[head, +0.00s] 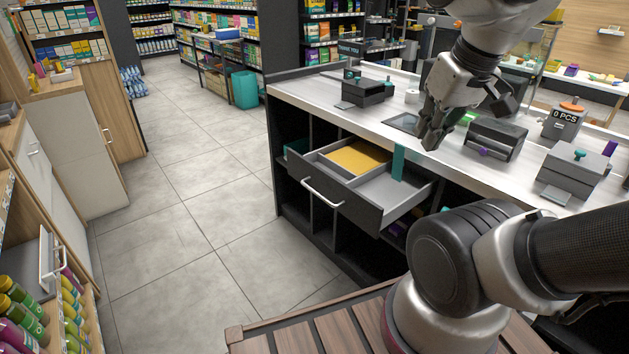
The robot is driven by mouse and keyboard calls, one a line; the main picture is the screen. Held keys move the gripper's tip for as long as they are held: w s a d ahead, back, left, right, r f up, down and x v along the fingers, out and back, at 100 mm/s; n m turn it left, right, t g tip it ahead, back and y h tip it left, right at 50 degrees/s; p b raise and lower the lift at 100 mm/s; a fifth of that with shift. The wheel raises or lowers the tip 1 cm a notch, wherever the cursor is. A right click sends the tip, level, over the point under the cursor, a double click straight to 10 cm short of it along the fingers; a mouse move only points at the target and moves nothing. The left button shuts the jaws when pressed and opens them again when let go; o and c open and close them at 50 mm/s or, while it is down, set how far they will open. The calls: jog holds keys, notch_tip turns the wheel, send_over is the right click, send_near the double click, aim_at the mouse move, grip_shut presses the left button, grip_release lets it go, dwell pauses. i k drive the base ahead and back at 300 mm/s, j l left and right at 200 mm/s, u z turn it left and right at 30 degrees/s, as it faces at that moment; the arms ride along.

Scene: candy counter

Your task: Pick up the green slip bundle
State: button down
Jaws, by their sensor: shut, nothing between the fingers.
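My gripper (432,138) is shut and empty, pointing down over the front part of the counter top. A small green item (467,118) shows on the counter just right of my gripper, partly hidden behind it. It may be the green slip bundle, but it is too small to be sure. A teal upright strip (398,162) stands at the open drawer, below and left of my gripper. I cannot tell whether my gripper touches the counter.
The drawer (335,204) is open, with a yellow stack (356,158) in its back compartment. A black box-shaped device (493,138) stands right of my gripper. A grey device (575,172) and a "0 PCS" counter (564,116) stand further right. Floor is clear at left.

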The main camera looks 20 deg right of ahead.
aim_at(470, 116)
jog(key=z, duration=1.3)
jog(key=i+j, duration=0.15)
jog(key=j, duration=0.25)
jog(key=i+j, duration=0.1)
jog(key=j, duration=0.25)
jog(key=i+j+u, duration=0.1)
jog(key=j, duration=0.3)
